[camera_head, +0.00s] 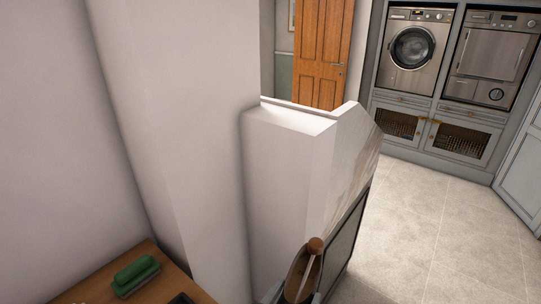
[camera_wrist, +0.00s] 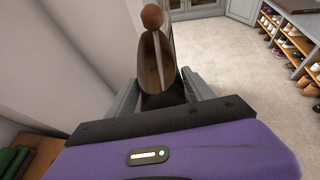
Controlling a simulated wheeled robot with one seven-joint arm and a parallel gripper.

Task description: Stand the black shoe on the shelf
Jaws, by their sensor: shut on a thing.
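My gripper (camera_wrist: 160,96) is shut on what looks like the black shoe (camera_wrist: 161,101), held between its two grey fingers. The part near the fingers is dark. Above it is a brown, hollow-looking oval with a pale strip along its right side and a round brown knob at the far end. In the head view the shoe (camera_head: 297,280) shows only in part at the bottom edge, and the gripper is mostly cut off. A shelf (camera_wrist: 277,40) with several shoes stands at the right in the wrist view. Whether it is the task's shelf I cannot tell.
A green brush (camera_head: 136,274) lies on a wooden bench top (camera_head: 85,294) at the lower left. A white wall block (camera_head: 283,165) stands close beyond the held shoe. Open tiled floor (camera_head: 430,235) lies to the right, with cabinets and two machines behind.

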